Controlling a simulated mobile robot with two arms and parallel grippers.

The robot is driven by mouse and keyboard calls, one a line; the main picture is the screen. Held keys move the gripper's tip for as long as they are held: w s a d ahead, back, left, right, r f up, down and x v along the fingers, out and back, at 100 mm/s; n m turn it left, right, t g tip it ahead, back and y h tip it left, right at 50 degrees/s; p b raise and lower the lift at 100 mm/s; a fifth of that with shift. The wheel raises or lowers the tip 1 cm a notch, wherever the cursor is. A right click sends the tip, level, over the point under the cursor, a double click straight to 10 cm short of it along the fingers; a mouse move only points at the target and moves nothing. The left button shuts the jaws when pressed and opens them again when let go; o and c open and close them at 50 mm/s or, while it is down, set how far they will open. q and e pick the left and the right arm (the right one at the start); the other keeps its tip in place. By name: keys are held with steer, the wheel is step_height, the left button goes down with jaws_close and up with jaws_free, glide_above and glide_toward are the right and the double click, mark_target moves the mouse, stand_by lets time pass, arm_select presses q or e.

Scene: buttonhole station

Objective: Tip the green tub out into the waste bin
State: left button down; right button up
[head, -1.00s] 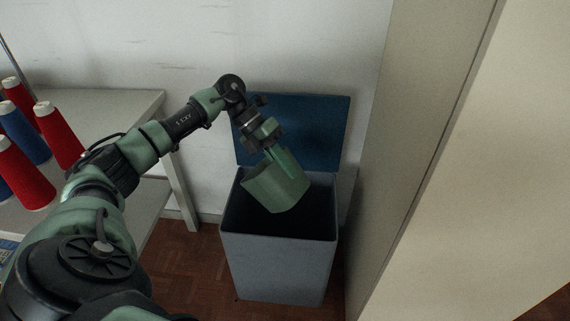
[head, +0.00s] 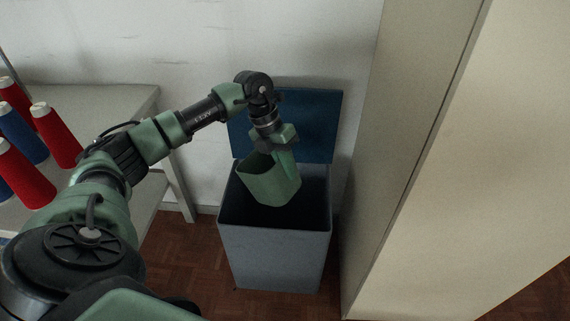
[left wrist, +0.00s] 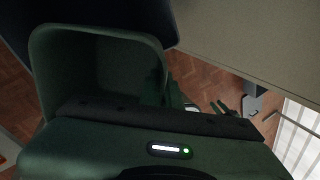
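The green tub (head: 270,184) hangs in the mouth of the waste bin (head: 275,252), slightly tilted, its rim towards the upper left. My left gripper (head: 282,160) is shut on the tub's wall at its upper right side. In the left wrist view the tub (left wrist: 105,75) shows its open mouth; its inside looks dark and I make out no contents. The bin is a grey box with its blue lid (head: 310,125) standing open against the wall. The bin's inside is dark, so what lies in it cannot be told. My right gripper is not seen.
A tall pale cabinet (head: 450,180) stands close on the bin's right. A table (head: 110,97) at the left carries several red and blue thread cones (head: 55,135). The wall is right behind the bin. Brown floor (head: 190,255) is free left of the bin.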

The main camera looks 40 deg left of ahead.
arm_select(q)
steer(key=shift+w+d+f+y+p, duration=0.2)
steer(key=shift+d+y+p, duration=0.3)
steer(key=shift+y, duration=0.6)
steer(key=shift+d+f+g+y, duration=0.3)
steer(key=shift+d+f+y, duration=0.1)
steer(key=shift+y, duration=0.4)
steer(key=shift+d+f+y+p, duration=0.1)
steer(key=shift+f+y+p, duration=0.2)
steer(key=shift+y, duration=0.3)
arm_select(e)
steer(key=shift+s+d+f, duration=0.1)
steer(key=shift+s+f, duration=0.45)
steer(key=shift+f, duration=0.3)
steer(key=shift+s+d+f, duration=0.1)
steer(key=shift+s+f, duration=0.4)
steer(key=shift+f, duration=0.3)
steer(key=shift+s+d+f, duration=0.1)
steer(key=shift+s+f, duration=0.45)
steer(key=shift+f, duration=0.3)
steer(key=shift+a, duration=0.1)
